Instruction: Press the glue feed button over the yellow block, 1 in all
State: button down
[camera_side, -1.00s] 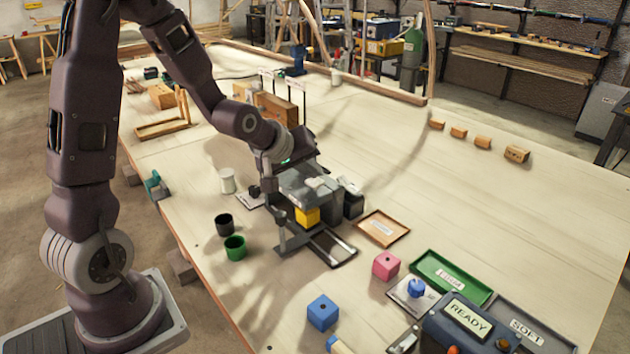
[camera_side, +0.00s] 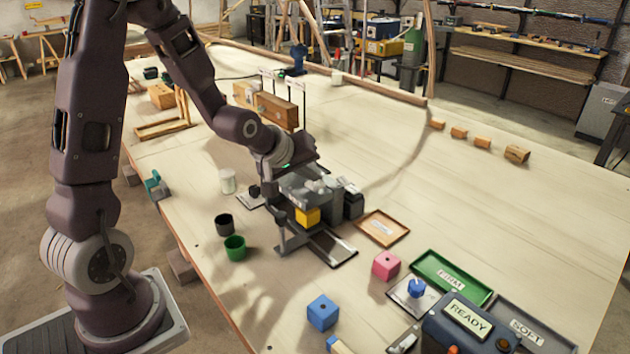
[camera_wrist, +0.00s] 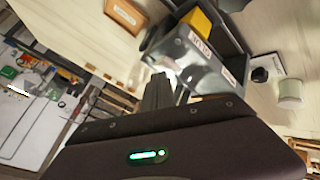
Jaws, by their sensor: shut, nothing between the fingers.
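The yellow block (camera_side: 307,215) sits in the dark feeder machine (camera_side: 345,205) near the middle of the table. It also shows at the top of the wrist view (camera_wrist: 196,27), beside a clear box with a printed label (camera_wrist: 200,45). My gripper (camera_side: 318,184) is over the machine's top, just behind and above the yellow block. In the wrist view the closed fingers (camera_wrist: 160,82) reach toward the machine, with nothing between them. The button itself cannot be made out, and I cannot tell whether the fingertips touch anything.
Black (camera_side: 224,223) and green (camera_side: 235,247) cups stand left of the machine. A wooden tray (camera_side: 383,228), pink cube (camera_side: 386,265), blue cube (camera_side: 323,313) and green tray (camera_side: 452,278) lie to the right and front. A READY display (camera_side: 467,314) is at front right.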

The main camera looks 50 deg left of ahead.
aim_at(312, 185)
jog(key=shift+f, duration=0.3)
dwell(0.5)
jog(key=shift+r, duration=1.15)
jog(key=shift+r, duration=2.55)
jog(key=s+d+r+m+g, duration=0.1)
jog(key=s+d+m, duration=0.2)
jog(key=s, duration=0.6)
jog(key=s+d+r+m+g+h, duration=0.1)
jog(key=s+d+m, duration=0.3)
jog(key=s, duration=0.5)
jog(key=s+d+r+m+g, duration=0.1)
jog(key=s+d+m, duration=0.3)
jog(key=s, duration=0.5)
jog(key=shift+r+h, duration=0.4)
jog(key=shift+r, duration=0.3)
